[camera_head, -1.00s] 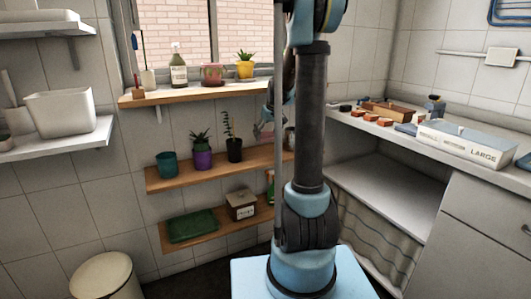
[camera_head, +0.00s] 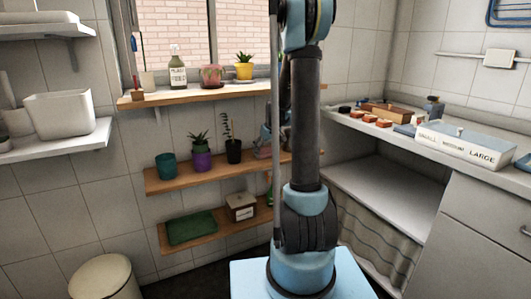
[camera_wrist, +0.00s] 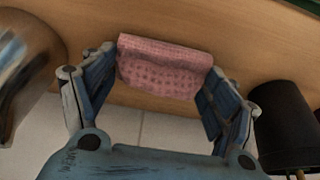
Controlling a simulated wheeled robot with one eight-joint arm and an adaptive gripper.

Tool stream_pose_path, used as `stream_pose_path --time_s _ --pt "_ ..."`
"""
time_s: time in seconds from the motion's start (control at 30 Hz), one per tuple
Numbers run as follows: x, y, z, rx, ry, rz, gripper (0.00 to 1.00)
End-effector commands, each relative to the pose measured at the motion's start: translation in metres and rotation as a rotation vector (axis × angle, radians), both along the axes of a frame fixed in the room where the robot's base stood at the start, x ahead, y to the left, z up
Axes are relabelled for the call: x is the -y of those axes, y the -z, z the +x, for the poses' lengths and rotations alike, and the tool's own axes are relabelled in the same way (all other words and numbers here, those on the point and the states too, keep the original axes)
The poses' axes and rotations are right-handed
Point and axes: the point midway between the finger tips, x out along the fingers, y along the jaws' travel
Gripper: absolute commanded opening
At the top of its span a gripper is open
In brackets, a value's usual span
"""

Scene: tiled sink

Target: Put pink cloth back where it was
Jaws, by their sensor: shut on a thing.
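The pink cloth (camera_wrist: 165,68) is a folded, patterned piece between the two blue fingers of my gripper (camera_wrist: 162,72) in the wrist view. The gripper is shut on it. The cloth is at the wooden middle shelf (camera_wrist: 215,25); I cannot tell whether it rests on the wood. In the head view my gripper (camera_head: 264,145) is small, at the right part of the middle shelf (camera_head: 180,181), right of the black pot, and partly hidden by my arm.
A black pot (camera_wrist: 284,125) stands close to the right finger in the wrist view, and a blurred metallic object (camera_wrist: 25,75) is at the left. In the head view a potted plant (camera_head: 233,150), a purple pot (camera_head: 202,162) and a teal pot (camera_head: 166,165) stand along the shelf.

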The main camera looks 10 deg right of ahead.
Motion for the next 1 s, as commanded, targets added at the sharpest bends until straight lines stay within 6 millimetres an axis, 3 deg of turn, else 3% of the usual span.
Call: stream_pose_path --time_s 0.07,0.1,0.17,0.67,1.0 --pt "0.000 0.002 0.000 0.000 0.000 0.000 0.53" --pt "0.000 0.001 0.000 0.000 0.000 0.000 0.88" --pt "0.000 0.001 0.000 0.000 0.000 0.000 0.99" --pt "0.002 -0.002 -0.001 0.000 0.002 0.000 0.99" --pt "0.006 -0.038 -0.015 0.000 0.002 0.000 0.99"
